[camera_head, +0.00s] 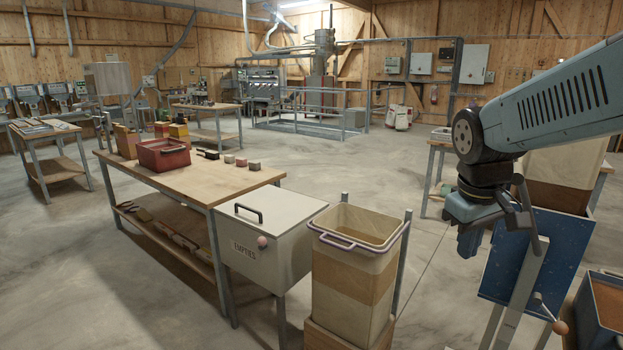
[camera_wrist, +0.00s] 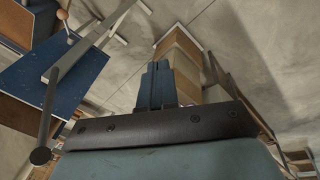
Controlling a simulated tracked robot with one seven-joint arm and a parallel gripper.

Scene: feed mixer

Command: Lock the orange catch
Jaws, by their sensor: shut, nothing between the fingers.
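My gripper (camera_head: 468,240) hangs at the right of the head view, pointing down, beside a blue hopper (camera_head: 515,262). In the wrist view its fingers (camera_wrist: 157,85) are together with nothing between them. An orange-brown ball knob (camera_head: 560,327) sits on a thin rod low on the grey bar in front of the hopper; it also shows at the upper left of the wrist view (camera_wrist: 62,14). This is the most orange fitting I see, but I cannot tell whether it is the catch or how it is set. My gripper is apart from it, above and to the left in the head view.
A tall bin with tan contents (camera_head: 350,265) stands left of my gripper. Beside it are a pale box marked EMPTIES (camera_head: 270,225) with a pinkish knob and a wooden table (camera_head: 200,183) with a red crate (camera_head: 163,155). Floor between bin and hopper is clear.

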